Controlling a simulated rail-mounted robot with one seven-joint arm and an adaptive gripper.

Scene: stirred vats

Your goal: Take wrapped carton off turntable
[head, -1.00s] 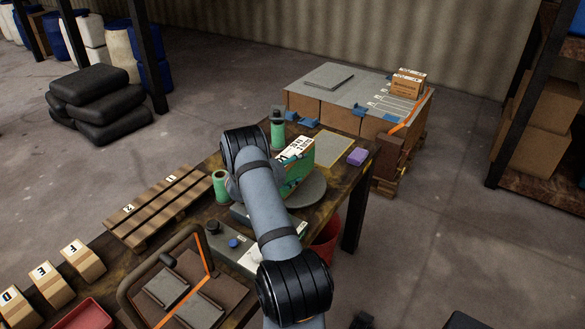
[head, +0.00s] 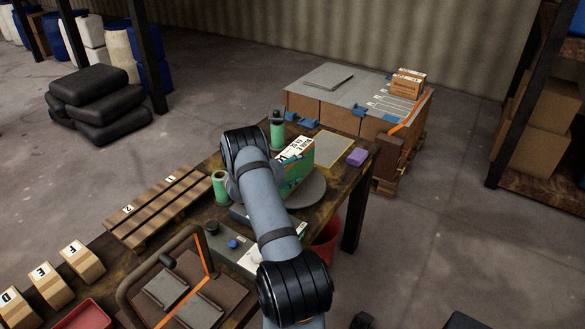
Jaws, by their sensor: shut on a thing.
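The wrapped carton (head: 301,169), with green sides and a white, black-marked top, is at the round grey turntable (head: 313,190) on the wooden bench. Its left part is hidden by my arm; whether its underside touches the turntable cannot be told. My gripper (head: 290,159) is mostly hidden behind my arm. Only a small dark teal piece shows at the carton's top edge, and the gripper is shut on the carton.
A purple block (head: 357,157) lies to the right. A slatted pallet (head: 160,207) is on the bench's left. A grey-topped stand (head: 340,95) with an orange-brown box (head: 408,84) is behind. A red bin (head: 325,248) is below.

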